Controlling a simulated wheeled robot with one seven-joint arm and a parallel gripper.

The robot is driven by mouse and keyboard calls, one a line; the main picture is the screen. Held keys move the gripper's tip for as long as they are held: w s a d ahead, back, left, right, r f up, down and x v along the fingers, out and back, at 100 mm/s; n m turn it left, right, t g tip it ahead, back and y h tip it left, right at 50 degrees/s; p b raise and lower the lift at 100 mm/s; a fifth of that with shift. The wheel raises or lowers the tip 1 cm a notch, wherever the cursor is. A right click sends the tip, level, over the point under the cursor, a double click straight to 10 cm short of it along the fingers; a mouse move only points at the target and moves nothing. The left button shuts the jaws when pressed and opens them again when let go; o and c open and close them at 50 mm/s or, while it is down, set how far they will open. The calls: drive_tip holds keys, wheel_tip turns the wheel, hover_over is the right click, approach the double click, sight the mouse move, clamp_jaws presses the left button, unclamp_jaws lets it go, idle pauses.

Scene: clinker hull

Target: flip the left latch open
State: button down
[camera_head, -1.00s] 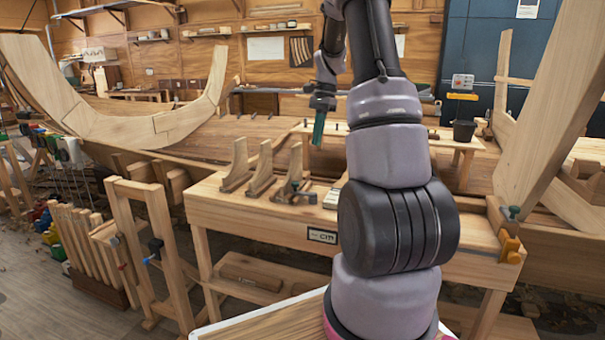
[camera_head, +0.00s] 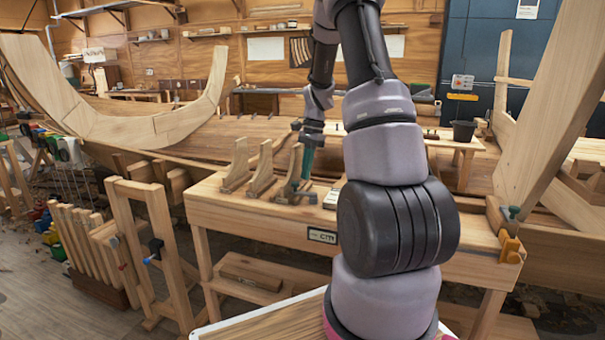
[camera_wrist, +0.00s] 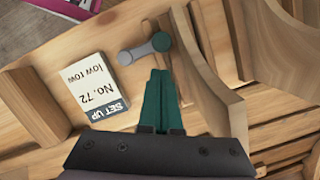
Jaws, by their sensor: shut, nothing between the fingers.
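A small latch-like lever (camera_wrist: 139,52) with a grey arm and a round dark green end shows near the top middle of the wrist view. It sits on the bench beside a curved wooden bracket; it is the only such lever in that view. In the head view, a grey metal piece (camera_head: 287,193) at the foot of the brackets seems to be the same part, partly hidden. My gripper (camera_wrist: 161,72) is shut and empty, its green fingertips just short of the green end. I cannot tell if they touch. It also shows in the head view (camera_head: 307,176), pointing down beside the right bracket.
Upright wooden brackets (camera_head: 238,166) stand on the workbench (camera_head: 262,222) left of my gripper. A white card (camera_wrist: 92,88) reading "No.72 low row" and "SET UP" lies left of my fingers. An orange clamp (camera_head: 511,248) is at the bench's right end.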

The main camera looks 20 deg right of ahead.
drive_tip(key=shift+s+a+f, duration=0.15)
drive_tip(key=shift+s+a, duration=0.05)
drive_tip(key=shift+a, duration=0.5)
